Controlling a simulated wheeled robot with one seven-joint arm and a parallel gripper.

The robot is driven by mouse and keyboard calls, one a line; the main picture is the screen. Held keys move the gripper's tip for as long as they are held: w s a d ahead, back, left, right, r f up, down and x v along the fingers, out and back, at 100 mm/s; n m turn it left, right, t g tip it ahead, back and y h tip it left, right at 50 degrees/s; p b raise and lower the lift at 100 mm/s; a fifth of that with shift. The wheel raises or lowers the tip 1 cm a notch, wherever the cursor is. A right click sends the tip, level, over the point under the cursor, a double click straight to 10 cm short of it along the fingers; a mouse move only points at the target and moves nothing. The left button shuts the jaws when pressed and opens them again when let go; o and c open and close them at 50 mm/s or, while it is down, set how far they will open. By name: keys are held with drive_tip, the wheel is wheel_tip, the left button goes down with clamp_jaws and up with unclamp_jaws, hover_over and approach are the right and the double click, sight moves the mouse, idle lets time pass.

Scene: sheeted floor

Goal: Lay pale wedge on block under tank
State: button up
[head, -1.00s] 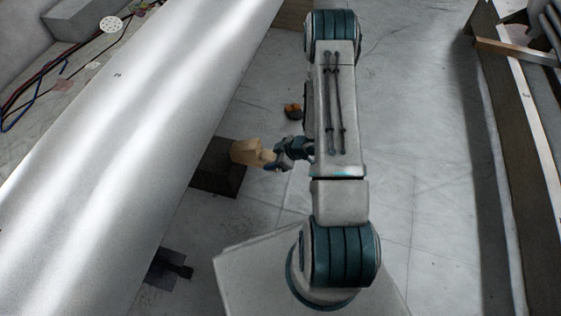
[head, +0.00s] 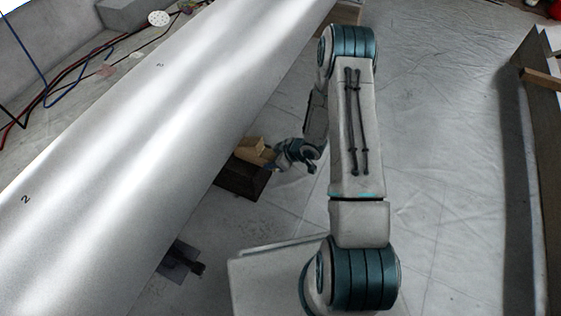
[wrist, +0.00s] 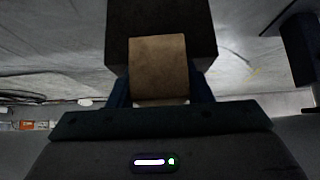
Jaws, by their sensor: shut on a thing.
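The pale wedge (head: 254,148) is a light wooden piece at the tip of my gripper (head: 274,154), over the dark block in the head view. In the wrist view the wedge (wrist: 158,66) sits between the two dark fingers, which are shut on it. The dark block (head: 238,180) stands on the floor at the lower right edge of the tank (head: 130,130), a big silver cylinder. The block (wrist: 160,18) lies beyond the wedge in the wrist view. Whether the wedge touches the block or hovers just above it, I cannot tell.
A dark foot-like piece (head: 180,262) lies under the tank nearer to me. Another wooden piece (head: 348,13) shows by the tank's far end. Cables (head: 60,85) lie left of the tank. A long beam (head: 535,150) runs at the right; the floor between is clear.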

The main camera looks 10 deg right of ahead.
sight(265, 153)
drive_tip(key=shift+w+a, duration=0.75)
drive_tip(key=shift+a, duration=0.3)
drive_tip(key=shift+w+a, duration=0.7)
drive_tip(key=shift+a, duration=0.3)
drive_tip(key=o, duration=1.1)
drive_tip(key=shift+d, duration=0.1)
drive_tip(key=p+v, duration=0.6)
drive_tip(key=v, duration=0.7)
drive_tip(key=shift+s+d+r, duration=0.15)
drive_tip(key=shift+s+r, duration=0.05)
drive_tip(key=shift+r, duration=0.1)
